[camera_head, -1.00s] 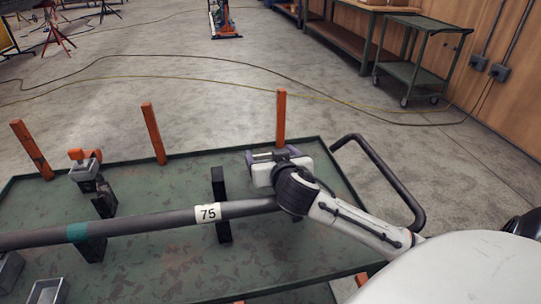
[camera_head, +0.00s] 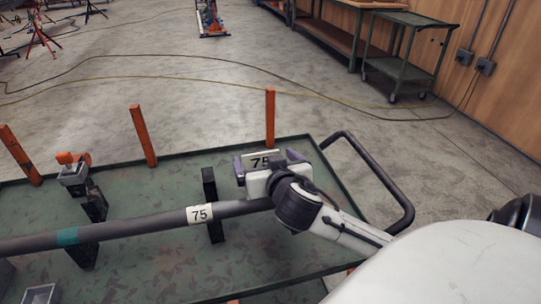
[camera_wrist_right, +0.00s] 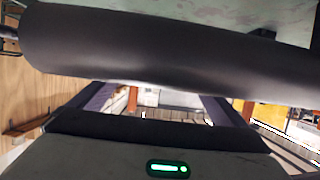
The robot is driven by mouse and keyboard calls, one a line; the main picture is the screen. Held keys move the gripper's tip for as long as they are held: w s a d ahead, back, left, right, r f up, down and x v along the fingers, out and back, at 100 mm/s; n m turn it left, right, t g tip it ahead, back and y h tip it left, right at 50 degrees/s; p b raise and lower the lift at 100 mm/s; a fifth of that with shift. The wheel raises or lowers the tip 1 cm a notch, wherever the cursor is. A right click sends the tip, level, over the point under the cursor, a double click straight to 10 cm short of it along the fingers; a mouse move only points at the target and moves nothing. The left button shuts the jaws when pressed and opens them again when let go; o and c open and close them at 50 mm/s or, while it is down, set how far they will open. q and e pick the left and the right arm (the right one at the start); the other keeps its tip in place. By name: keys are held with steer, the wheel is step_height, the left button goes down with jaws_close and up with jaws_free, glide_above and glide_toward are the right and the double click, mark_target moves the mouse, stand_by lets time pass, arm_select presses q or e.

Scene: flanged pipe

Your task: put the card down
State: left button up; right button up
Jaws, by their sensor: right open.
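In the right wrist view, the open fingers of my right gripper (camera_wrist_right: 155,102) point away below the dark pipe (camera_wrist_right: 160,50), and I cannot make out the card there. In the head view, a white label also marked 75 (camera_head: 200,213) is on the pipe (camera_head: 130,226). My left gripper is not in view.
The pipe lies on black supports (camera_head: 212,200) over a green table (camera_head: 150,265) with a raised rim. Orange posts (camera_head: 270,118) stand along its far edge. A black handle rail (camera_head: 385,180) is at its right end. A green cart (camera_head: 408,65) stands beyond.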

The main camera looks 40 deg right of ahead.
steer(key=v, duration=0.6)
steer(key=shift+s+r, duration=0.15)
steer(key=shift+s, duration=0.2)
steer(key=shift+a, duration=0.15)
stand_by(0.7)
